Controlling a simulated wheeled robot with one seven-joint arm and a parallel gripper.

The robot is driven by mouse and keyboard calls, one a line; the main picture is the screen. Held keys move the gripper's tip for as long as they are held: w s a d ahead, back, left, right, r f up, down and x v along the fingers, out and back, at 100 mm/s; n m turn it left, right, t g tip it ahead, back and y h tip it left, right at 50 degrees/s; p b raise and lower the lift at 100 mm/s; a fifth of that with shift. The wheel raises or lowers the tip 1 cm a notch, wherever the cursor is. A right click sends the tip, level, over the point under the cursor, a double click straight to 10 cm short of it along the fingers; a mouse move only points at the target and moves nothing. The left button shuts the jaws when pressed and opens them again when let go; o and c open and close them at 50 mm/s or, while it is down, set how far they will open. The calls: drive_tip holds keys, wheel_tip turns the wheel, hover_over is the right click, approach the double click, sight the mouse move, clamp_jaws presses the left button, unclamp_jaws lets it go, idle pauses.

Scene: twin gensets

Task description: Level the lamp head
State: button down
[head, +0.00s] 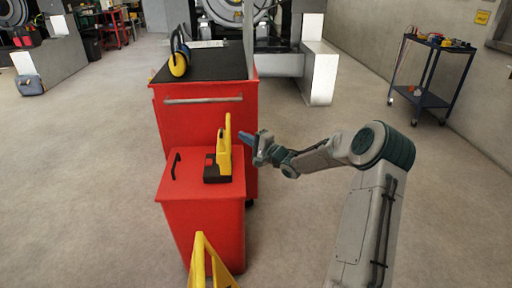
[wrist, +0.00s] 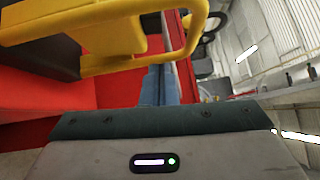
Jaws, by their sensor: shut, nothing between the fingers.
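The yellow work lamp (head: 223,155) stands on the lower red cabinet, with a dark base and a small red part at its side. Its tall yellow upper part points up, roughly vertical. My gripper (head: 247,138) is just right of the lamp, near the height of this upper part, with its blue fingers shut and empty. In the wrist view, the yellow lamp frame (wrist: 110,25) fills the upper left, close to the blue fingers (wrist: 159,84). I cannot tell whether they touch it. The lamp's front face does not show clearly.
The lower red cabinet (head: 203,222) has a black handle on top. Behind it a taller red cabinet (head: 205,125) carries yellow ear defenders (head: 179,62). A yellow frame (head: 205,262) stands in front. A blue trolley (head: 432,75) is far right. Floor to the right is mostly clear.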

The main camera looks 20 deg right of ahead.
sight(221, 143)
drive_tip(key=a, duration=0.1)
drive_tip(key=w+a, duration=0.1)
drive_tip(key=a, duration=0.1)
drive_tip(key=w+a+b, duration=0.1)
drive_tip(key=shift+a+r, duration=0.3)
drive_tip(key=shift+a, duration=0.05)
drive_tip(key=shift+r, duration=0.15)
